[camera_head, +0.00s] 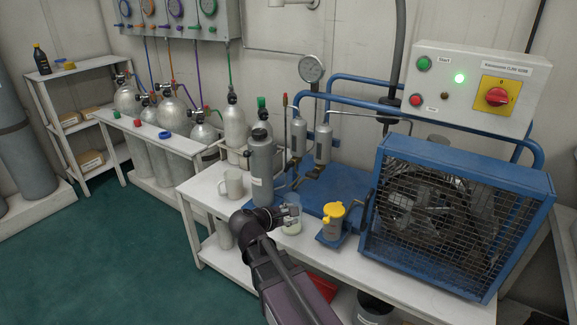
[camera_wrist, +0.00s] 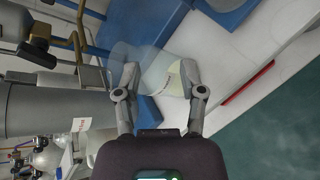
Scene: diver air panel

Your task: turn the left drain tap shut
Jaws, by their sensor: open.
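Two grey separator cylinders stand behind the blue compressor base; the left one (camera_head: 298,136) has a dark drain tap (camera_head: 296,182) under it. The tap is small and I cannot tell its handle position. My gripper (camera_head: 284,216) is open, low at the bench front, before and below the tap and apart from it. A clear cup with pale contents (camera_head: 293,226) stands at its fingers. In the wrist view the open fingers (camera_wrist: 160,78) are on either side of the cup (camera_wrist: 170,84); I cannot tell whether they touch it.
A tall grey bottle (camera_head: 262,170) and a white mug (camera_head: 232,184) stand left of my gripper. A yellow-topped jug (camera_head: 333,220) stands right of it. The caged compressor (camera_head: 455,225) fills the bench's right side. A control box (camera_head: 475,88) hangs above.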

